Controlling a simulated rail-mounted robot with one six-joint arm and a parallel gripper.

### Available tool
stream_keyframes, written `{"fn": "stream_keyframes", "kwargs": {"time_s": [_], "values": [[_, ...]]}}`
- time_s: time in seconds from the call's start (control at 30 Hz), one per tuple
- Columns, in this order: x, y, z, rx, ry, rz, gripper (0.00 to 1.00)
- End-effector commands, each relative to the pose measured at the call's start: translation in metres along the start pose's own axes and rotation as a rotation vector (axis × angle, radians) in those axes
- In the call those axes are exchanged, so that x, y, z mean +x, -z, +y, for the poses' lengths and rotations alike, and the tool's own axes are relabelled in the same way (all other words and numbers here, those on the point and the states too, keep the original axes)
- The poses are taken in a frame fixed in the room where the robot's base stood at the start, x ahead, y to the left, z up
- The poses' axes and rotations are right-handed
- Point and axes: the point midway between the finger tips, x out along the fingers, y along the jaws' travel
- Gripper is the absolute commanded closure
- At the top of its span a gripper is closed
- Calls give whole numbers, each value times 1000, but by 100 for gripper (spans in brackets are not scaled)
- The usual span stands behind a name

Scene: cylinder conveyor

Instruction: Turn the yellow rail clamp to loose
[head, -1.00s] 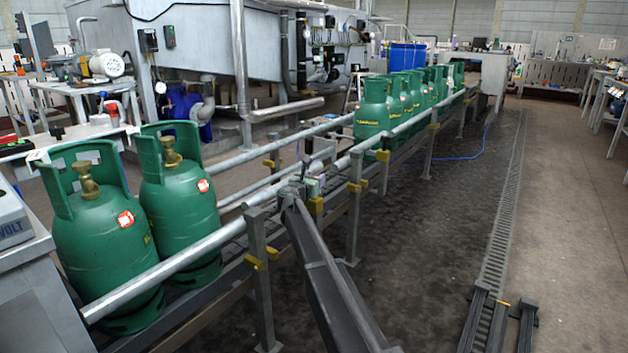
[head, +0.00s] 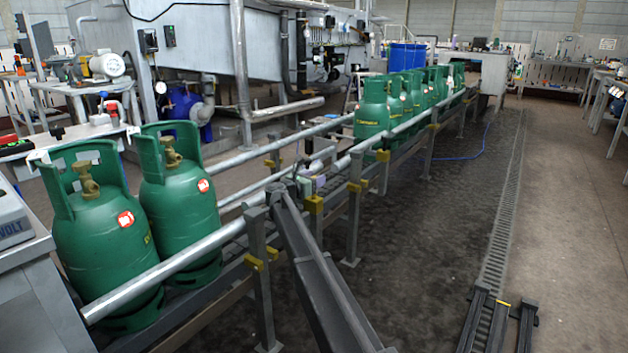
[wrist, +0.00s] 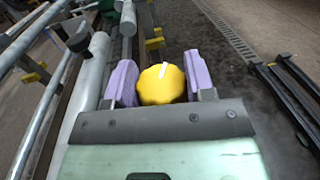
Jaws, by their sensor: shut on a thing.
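The yellow rail clamp (wrist: 163,90) shows in the wrist view as a rounded knob with a white line across its top, tilted slightly right of upright. My gripper (wrist: 161,78) is shut on it, with one purple pad on each side. In the head view my gripper (head: 306,184) is small, at the near side of the conveyor rail, and my arm partly hides the place. I cannot tell a loose or tight mark.
The grey guard rail (head: 185,262) runs along the conveyor, with other yellow clamps (head: 357,187) on its posts. Two green cylinders (head: 180,215) stand at the near left, and several more (head: 373,115) stand farther along.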

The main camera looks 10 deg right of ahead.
Motion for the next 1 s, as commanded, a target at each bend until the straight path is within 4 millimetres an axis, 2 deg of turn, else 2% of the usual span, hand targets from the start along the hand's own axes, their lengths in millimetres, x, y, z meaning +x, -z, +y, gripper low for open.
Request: {"fn": "stream_keyframes", "kwargs": {"time_s": [0.03, 0.2, 0.43, 0.57, 0.67, 0.77, 1.0], "values": [[0, 0, 0, 0, 0, 0, 48], [0, 0, 0, 0, 0, 0, 25], [0, 0, 0, 0, -1, 0, 25], [0, -8, 0, 0, -1, 0, 25], [0, -22, 0, 0, -1, 0, 25], [0, -44, 0, 0, -1, 0, 25], [0, -114, 0, 0, -1, 0, 25]]}}
